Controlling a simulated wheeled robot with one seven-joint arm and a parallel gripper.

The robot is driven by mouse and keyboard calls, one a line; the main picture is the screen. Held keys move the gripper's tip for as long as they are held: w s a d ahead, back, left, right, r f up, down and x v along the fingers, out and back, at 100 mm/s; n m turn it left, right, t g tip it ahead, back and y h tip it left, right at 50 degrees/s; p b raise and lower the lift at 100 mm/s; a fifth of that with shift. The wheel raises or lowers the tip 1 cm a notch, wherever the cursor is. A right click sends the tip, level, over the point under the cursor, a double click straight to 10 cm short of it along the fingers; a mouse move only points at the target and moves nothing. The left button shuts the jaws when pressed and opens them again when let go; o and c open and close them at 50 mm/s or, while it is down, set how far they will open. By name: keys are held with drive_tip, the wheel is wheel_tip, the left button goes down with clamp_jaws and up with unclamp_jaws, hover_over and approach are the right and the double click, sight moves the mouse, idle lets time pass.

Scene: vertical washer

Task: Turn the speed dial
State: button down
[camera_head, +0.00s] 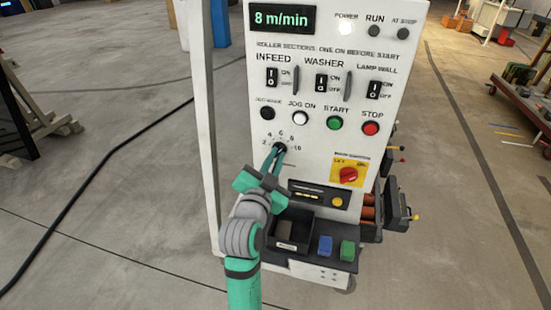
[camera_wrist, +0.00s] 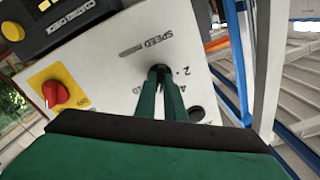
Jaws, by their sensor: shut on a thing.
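The speed dial (camera_head: 280,147) is a small black knob on the white control panel (camera_head: 318,165). Numbers from 2 to 10 run in an arc above it. My gripper (camera_head: 278,151) is at the dial with its two green fingers shut on it. In the wrist view the fingertips (camera_wrist: 160,74) close around the dark knob (camera_wrist: 159,69), below the upside-down word SPEED, and hide much of it. Where the dial's pointer stands cannot be told. The green display (camera_head: 282,18) at the panel's top reads 8 m/min.
A red rotary switch (camera_head: 348,174) on a yellow plate sits right of the dial. A row of buttons, with the green START button (camera_head: 335,123) and red STOP button (camera_head: 370,128), is above. A black tray (camera_head: 293,229) and blue and green blocks are below. Open floor lies left.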

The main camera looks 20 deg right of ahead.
drive_tip(key=shift+d+r+m, duration=0.1)
drive_tip(key=shift+m, duration=0.5)
drive_tip(key=c, duration=1.8)
unclamp_jaws()
drive_tip(key=shift+c, duration=0.2)
drive_tip(key=v, duration=1.1)
drive_tip(key=shift+w, duration=0.15)
